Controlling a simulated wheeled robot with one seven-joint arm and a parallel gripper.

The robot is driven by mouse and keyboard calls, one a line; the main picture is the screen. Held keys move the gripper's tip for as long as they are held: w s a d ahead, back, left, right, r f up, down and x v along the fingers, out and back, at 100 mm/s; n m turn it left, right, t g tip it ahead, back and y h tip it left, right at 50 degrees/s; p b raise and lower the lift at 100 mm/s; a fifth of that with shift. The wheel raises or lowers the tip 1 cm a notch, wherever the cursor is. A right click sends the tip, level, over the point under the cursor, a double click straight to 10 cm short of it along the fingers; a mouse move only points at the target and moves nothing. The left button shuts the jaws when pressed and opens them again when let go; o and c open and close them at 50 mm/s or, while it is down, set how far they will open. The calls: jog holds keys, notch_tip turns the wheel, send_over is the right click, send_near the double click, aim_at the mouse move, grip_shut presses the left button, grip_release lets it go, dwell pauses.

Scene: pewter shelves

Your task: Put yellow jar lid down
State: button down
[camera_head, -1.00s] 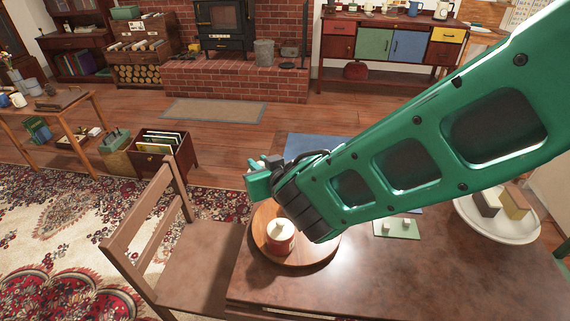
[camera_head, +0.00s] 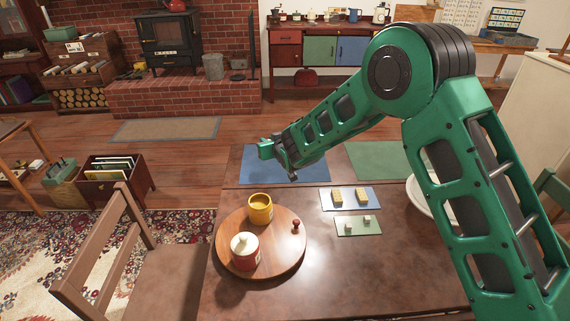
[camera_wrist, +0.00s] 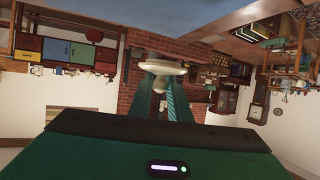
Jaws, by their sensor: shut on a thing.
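The yellow jar (camera_head: 260,209) stands upright and without a lid on the round wooden tray (camera_head: 283,256). A red jar (camera_head: 245,256) with a cream lid (camera_head: 244,241) stands nearer on the same tray. My gripper (camera_head: 266,149) is at the far side of the table, above or near the blue mat (camera_head: 300,164). In the wrist view, my gripper (camera_wrist: 165,85) is shut on a pale cream lid (camera_wrist: 163,68) between its two green fingers. I cannot make out the held lid in the head view.
A small blue mat (camera_head: 328,204) with two yellowish blocks and a small green mat (camera_head: 350,232) with pale pieces lie right of the tray. A larger green mat (camera_head: 375,165) lies at the back. A white plate (camera_head: 419,200) is partly behind my arm. The front tabletop is clear.

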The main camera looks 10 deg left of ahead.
jog(key=w+d+f, duration=0.2)
jog(key=w, duration=0.1)
jog(key=w+d+f, duration=0.2)
jog(key=w+d, duration=0.1)
jog(key=w+d+f, duration=0.2)
jog(key=w+f, duration=0.1)
jog(key=shift+w+d, duration=0.3)
notch_tip(320, 180, down, 4)
jog(key=shift+f, duration=0.1)
jog(key=c, duration=1.7)
grip_release()
jog(key=shift+o, duration=0.2)
jog(key=shift+s+d+r, duration=0.15)
jog(key=shift+s+r, duration=0.1)
jog(key=shift+s, duration=0.05)
jog(key=v, duration=1.1)
jog(key=shift+s, duration=0.1)
